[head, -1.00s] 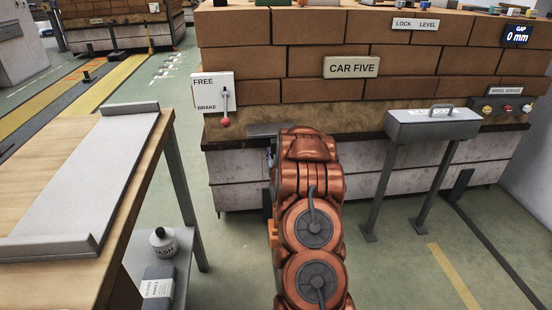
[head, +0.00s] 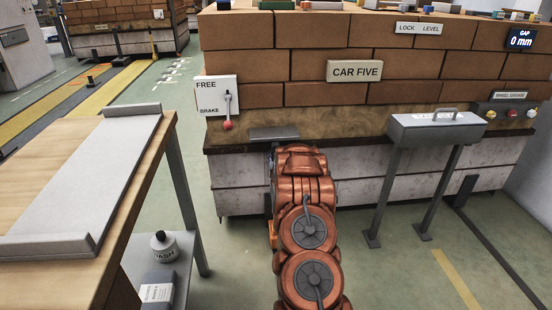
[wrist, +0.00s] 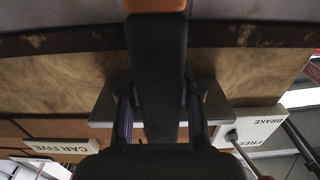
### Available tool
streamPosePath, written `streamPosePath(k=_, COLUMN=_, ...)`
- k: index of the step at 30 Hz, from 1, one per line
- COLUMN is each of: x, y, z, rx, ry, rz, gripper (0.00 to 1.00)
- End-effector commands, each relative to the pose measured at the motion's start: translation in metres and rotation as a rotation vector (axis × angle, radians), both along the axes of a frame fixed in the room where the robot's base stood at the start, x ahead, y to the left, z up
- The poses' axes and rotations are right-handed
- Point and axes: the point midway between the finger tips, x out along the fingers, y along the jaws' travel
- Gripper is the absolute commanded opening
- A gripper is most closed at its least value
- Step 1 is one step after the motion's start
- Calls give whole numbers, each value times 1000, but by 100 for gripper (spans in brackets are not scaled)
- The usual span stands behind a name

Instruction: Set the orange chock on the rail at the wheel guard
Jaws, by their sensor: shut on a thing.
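An orange piece, likely the chock (wrist: 155,5), shows at the top edge of the wrist view, joined to a broad dark bar that runs down between my fingers. My gripper (wrist: 158,112) is shut on this dark part. In the head view my arm hides the gripper; a small orange patch (head: 272,235) shows at its left side. A grey plate (head: 275,133), perhaps the wheel guard, juts from the car's lower edge just beyond my arm. It also shows behind the fingers in the wrist view (wrist: 102,108). The rail under the arm is hidden.
The brick car (head: 440,70) fills the back. A brake lever panel (head: 217,96) is left of the plate. A grey box on legs (head: 435,127) stands to the right. A wooden bench (head: 60,150) with a grey tray is at left. Green floor lies between.

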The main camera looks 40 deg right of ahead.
Motion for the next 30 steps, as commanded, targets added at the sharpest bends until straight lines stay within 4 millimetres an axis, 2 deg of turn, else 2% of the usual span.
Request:
streamPosePath(k=5, x=7, y=-5, z=-6, rx=-3, ry=-6, rz=0, gripper=0)
streamPosePath(k=20, x=7, y=-5, z=-10, rx=-3, ry=-5, rz=0, gripper=0)
streamPosePath(k=21, x=7, y=-5, z=-12, rx=-2, ry=-4, rz=0, gripper=37)
streamPosePath(k=27, x=7, y=-5, z=-13, rx=0, ry=-1, rz=0, gripper=57)
streamPosePath(k=30, x=7, y=-5, z=-13, rx=1, ry=-1, rz=0, gripper=59)
